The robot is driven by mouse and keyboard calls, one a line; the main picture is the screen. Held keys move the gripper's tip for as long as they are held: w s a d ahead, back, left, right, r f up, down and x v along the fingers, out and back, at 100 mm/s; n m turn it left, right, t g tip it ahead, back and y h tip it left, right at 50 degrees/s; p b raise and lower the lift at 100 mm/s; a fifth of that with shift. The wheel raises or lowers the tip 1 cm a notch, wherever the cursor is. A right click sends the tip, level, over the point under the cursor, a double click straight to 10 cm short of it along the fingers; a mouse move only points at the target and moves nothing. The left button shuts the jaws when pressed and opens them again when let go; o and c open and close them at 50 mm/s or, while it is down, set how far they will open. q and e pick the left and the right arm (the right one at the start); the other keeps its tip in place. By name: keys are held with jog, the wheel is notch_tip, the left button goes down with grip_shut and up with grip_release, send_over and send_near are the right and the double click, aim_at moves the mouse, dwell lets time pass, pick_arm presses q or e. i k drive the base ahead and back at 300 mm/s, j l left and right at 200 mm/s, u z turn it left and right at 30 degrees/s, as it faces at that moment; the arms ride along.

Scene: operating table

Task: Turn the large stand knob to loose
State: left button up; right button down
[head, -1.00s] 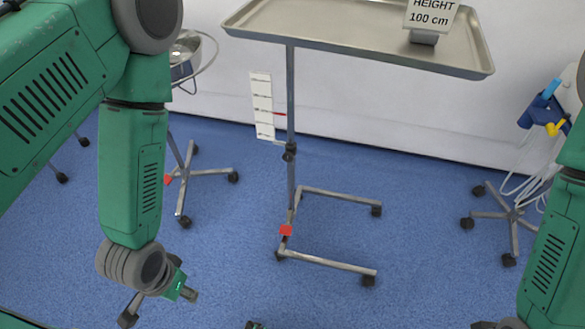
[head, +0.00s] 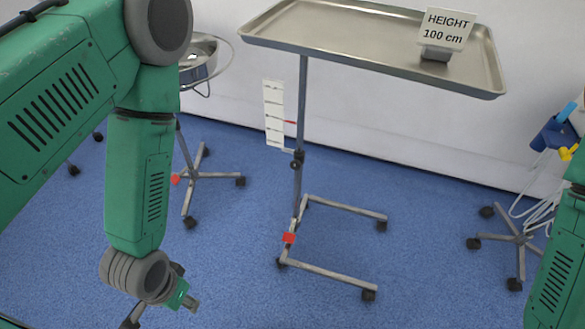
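The stand has a grey pole (head: 302,105) with a large metal tray (head: 350,45) on top. A dark knob (head: 297,160) sits on the pole just below a white scale strip (head: 274,113) with a red pointer. Whether the knob is tight or loose cannot be seen. My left gripper (head: 140,312) hangs at the lower left, well left of and below the knob, partly hidden by its wrist and cut by the bottom edge; its finger opening cannot be made out. My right arm shows at the right edge, with its gripper outside the view.
A sign (head: 446,28) reading "HEIGHT 100 cm" stands on the tray. The stand's wheeled base (head: 330,275) has a red pedal (head: 289,238). A basin stand (head: 200,60) is behind my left arm; another wheeled stand (head: 520,240) is at right. Blue floor around the base is clear.

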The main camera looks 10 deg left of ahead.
aim_at(295, 165)
jog(key=l+u, duration=0.3)
jog(key=l, duration=0.35)
jog(key=l+u, duration=0.35)
jog(key=l, duration=0.3)
jog(key=k+l+u, duration=0.15)
jog(key=l+u, duration=0.15)
jog(key=l, duration=0.3)
jog(key=i+l+u, duration=0.3)
jog(key=l, duration=0.15)
jog(key=i+l+u, duration=0.1)
jog(key=l+u, duration=0.2)
jog(key=i+l+u, duration=0.1)
jog(key=l+u, duration=0.2)
jog(key=l, duration=0.3)
jog(key=l+u, duration=0.3)
jog(key=l, duration=0.2)
jog(key=i+l+u, duration=0.35)
jog(key=l, duration=0.15)
